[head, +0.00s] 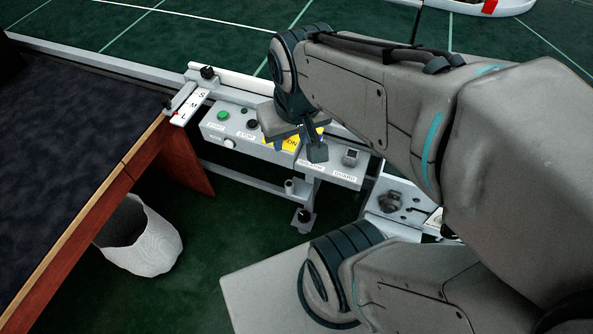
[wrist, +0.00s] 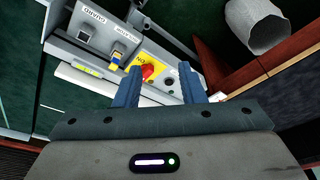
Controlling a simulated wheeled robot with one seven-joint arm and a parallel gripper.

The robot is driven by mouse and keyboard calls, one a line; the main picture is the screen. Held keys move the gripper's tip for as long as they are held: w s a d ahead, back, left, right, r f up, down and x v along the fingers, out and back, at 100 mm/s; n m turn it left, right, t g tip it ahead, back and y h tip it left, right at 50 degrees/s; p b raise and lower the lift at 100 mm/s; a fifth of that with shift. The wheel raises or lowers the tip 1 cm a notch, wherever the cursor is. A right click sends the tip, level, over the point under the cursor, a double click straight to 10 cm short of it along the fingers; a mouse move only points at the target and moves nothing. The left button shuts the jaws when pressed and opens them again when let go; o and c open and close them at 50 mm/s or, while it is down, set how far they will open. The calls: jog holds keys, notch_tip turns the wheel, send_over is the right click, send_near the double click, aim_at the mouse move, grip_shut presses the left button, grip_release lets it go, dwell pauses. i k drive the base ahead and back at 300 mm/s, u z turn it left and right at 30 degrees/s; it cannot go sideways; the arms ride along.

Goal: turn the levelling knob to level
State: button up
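I cannot tell for sure which part is the levelling knob. A dark knob (head: 304,216) sits low on the conveyor's leg in the head view, and another dark knob (head: 207,72) is at the rail's left end. My gripper (head: 298,146) is over the middle of the grey control panel (head: 343,178), its fingers partly hiding the yellow plate. In the wrist view my gripper (wrist: 160,68) is open, with its two blue fingers apart and nothing held. A red knob (wrist: 148,72) on the yellow plate shows between the fingers; whether they touch the panel is unclear.
The panel has a green button (head: 223,116), a black button (head: 252,125) and a guard switch (head: 351,156). A dark-topped table (head: 70,150) stands at left, with a white bin (head: 150,246) beneath its edge. A dark round fitting (head: 390,202) lies right, near my arm.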

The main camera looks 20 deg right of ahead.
aim_at(303, 216)
jog(key=z, duration=1.8)
jog(key=k, duration=0.7)
jog(key=u, duration=0.9)
